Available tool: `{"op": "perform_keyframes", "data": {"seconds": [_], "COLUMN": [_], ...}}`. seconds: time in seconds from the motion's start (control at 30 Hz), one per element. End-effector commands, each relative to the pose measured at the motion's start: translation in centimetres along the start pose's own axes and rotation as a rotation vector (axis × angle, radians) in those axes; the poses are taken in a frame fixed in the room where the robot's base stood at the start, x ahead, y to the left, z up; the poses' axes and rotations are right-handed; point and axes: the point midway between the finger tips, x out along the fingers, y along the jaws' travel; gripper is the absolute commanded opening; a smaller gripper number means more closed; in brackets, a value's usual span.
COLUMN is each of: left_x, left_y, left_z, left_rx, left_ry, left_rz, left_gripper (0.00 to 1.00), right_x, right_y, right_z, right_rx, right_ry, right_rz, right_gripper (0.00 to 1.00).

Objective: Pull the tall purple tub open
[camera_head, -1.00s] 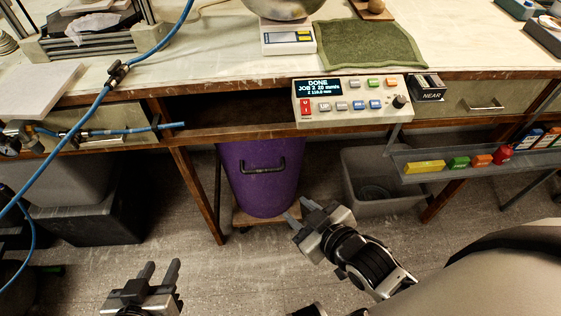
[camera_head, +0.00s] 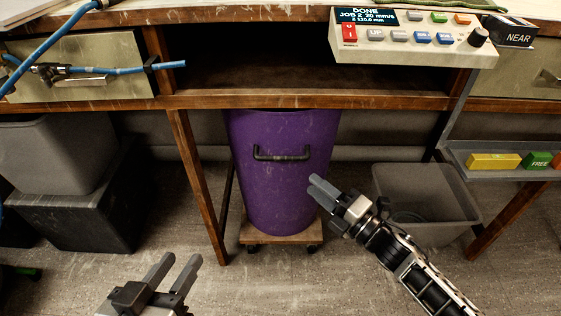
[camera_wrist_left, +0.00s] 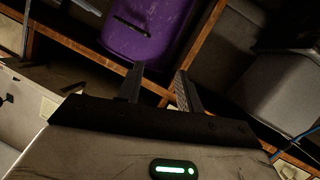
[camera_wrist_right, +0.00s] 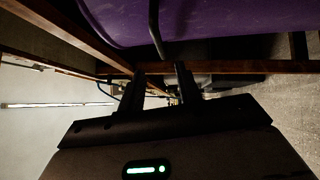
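The tall purple tub (camera_head: 272,190) stands upright under the bench on a wooden dolly (camera_head: 290,234) with casters. Its dark bar handle (camera_head: 282,156) is on the front, near the top. My right gripper (camera_head: 315,183) is open and empty, in front of the tub, to the right of and below the handle. In the right wrist view the handle (camera_wrist_right: 155,28) lies beyond the gap between the fingers, not held. My left gripper (camera_head: 177,262) is open and empty over the floor, lower left of the tub. The left wrist view shows the tub (camera_wrist_left: 150,38) ahead of the fingers.
A wooden bench leg (camera_head: 197,185) stands just left of the tub. A grey bin (camera_head: 425,195) is on the floor to the right. Grey and black containers (camera_head: 85,215) stand at left. A control panel (camera_head: 412,38) overhangs above. The floor in front is clear.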

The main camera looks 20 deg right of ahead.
Motion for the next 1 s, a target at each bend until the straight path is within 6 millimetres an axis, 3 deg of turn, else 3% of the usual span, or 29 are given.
{"op": "perform_keyframes", "data": {"seconds": [0.3, 0.5, 0.7, 1.0], "left_x": [0.3, 0.4, 0.4, 0.2], "left_y": [0.2, 0.4, 0.5, 0.7], "left_z": [-0.1, -0.1, -0.2, -0.8], "left_rx": [-0.044, -0.07, -0.082, -0.085], "left_ry": [0.034, 0.047, 0.053, 0.067], "left_rz": [0.024, 0.038, 0.045, 0.049], "left_gripper": [0.36, 0.36, 0.36, 0.36], "right_x": [7.2, 10.3, 11.7, 11.8], "right_y": [-0.1, -0.1, -0.1, -0.1], "right_z": [0.0, 0.0, 0.0, 0.0], "right_rx": [0.001, 0.004, 0.004, 0.004], "right_ry": [0.0, -0.002, -0.002, -0.002], "right_rz": [0.003, 0.001, -0.001, -0.002], "right_gripper": [0.34, 0.34, 0.34, 0.32]}}
